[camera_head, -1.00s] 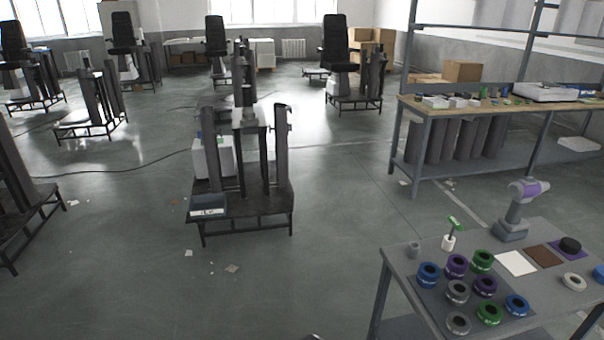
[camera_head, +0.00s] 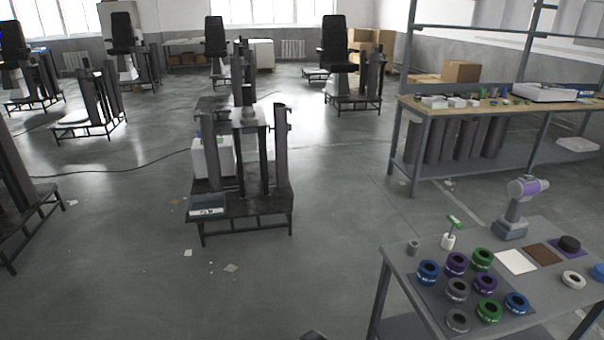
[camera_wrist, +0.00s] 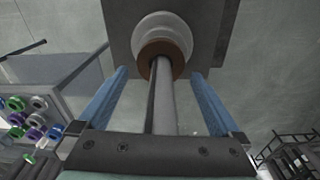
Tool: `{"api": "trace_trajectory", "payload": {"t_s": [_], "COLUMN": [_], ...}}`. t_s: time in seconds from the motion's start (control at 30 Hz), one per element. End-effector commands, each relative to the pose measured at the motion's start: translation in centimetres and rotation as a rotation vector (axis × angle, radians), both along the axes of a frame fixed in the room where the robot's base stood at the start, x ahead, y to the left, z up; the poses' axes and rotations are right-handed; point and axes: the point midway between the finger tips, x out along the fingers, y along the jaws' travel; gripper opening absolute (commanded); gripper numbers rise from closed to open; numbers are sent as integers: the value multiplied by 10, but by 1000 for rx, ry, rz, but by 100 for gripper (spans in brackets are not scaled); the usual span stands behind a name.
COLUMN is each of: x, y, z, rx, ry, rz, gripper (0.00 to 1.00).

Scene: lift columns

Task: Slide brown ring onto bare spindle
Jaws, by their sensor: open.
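In the wrist view, a brown ring (camera_wrist: 161,49) sits around a grey spindle (camera_wrist: 163,100), close against a white rounded collar (camera_wrist: 162,30) on a grey plate (camera_wrist: 118,22). My gripper (camera_wrist: 160,90) is open. Its two blue fingers stand apart on either side of the spindle, with gaps between them and the rod, and their tips stop a little short of the ring. The fingers do not touch the ring. The ring and this spindle cannot be made out in the head view.
In the head view, a grey table (camera_head: 395,262) at lower right holds several coloured rings, a brown square (camera_head: 543,254), a white square (camera_head: 516,262) and a purple-grey drill (camera_head: 515,210). A lift-column stand (camera_head: 245,215) is mid-floor, a workbench (camera_head: 425,107) behind right. Open floor lies between.

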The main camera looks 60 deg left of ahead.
Motion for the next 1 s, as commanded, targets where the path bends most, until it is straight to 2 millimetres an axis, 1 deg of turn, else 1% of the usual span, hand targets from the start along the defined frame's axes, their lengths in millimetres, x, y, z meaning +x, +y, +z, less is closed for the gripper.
{"api": "trace_trajectory", "payload": {"t_s": [0.03,0.13,0.27,0.4,0.6,0.7,0.8,1.0], "x": [-11,-11,-12,-12,-12,-11,-12,-13], "y": [-7,-8,-8,-8,-9,-10,-10,-10], "z": [-21,-10,18,56,101,117,127,132], "rx": [-48,-46,-36,-21,-6,-3,1,5], "ry": [41,40,30,16,-1,-7,-9,-8], "rz": [6,6,7,7,5,3,1,1], "gripper": [100,100,100,100,100,100,100,100]}}
